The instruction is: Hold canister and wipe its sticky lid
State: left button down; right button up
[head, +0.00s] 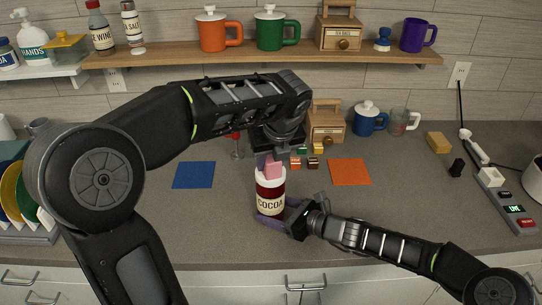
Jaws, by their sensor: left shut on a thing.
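A cocoa canister (270,203) with a dark red body, a cream label and a white lid stands upright on the grey counter. My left gripper (270,163) points down over the lid and is shut on a pink sponge-like block (272,170). The block is at the lid's top and appears to touch it; most of the lid is hidden behind the block and fingers. My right gripper (284,211) comes from the lower right, with its purple fingers around the canister's lower body, and appears shut on it.
A blue mat (194,175) and an orange mat (349,172) lie on either side. Small blocks (313,163), a wooden box (326,125) and mugs (369,120) stand behind. A plate rack (25,228) is at left, a power strip (508,203) at right.

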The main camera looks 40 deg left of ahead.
pick_arm(q)
jog(key=shift+s+d, duration=0.5)
jog(key=shift+s, duration=0.2)
jog(key=shift+r, duration=4)
jog(key=shift+w+f, duration=0.1)
jog(key=shift+f, duration=3.65)
jog(key=shift+w+a+f, duration=0.15)
jog(key=shift+a+f, duration=0.05)
jog(key=shift+f, duration=0.05)
jog(key=shift+w+a+f, duration=0.1)
jog(key=shift+w+a, duration=0.1)
jog(key=shift+w, duration=0.1)
jog(key=shift+w+a, duration=0.4)
jog(key=shift+w, duration=0.2)
jog(key=shift+w+a, duration=0.4)
jog(key=shift+w, duration=0.2)
jog(key=s+d, duration=0.2)
jog(key=s, duration=0.1)
jog(key=shift+s+d, duration=0.15)
jog(key=shift+r, duration=4.1)
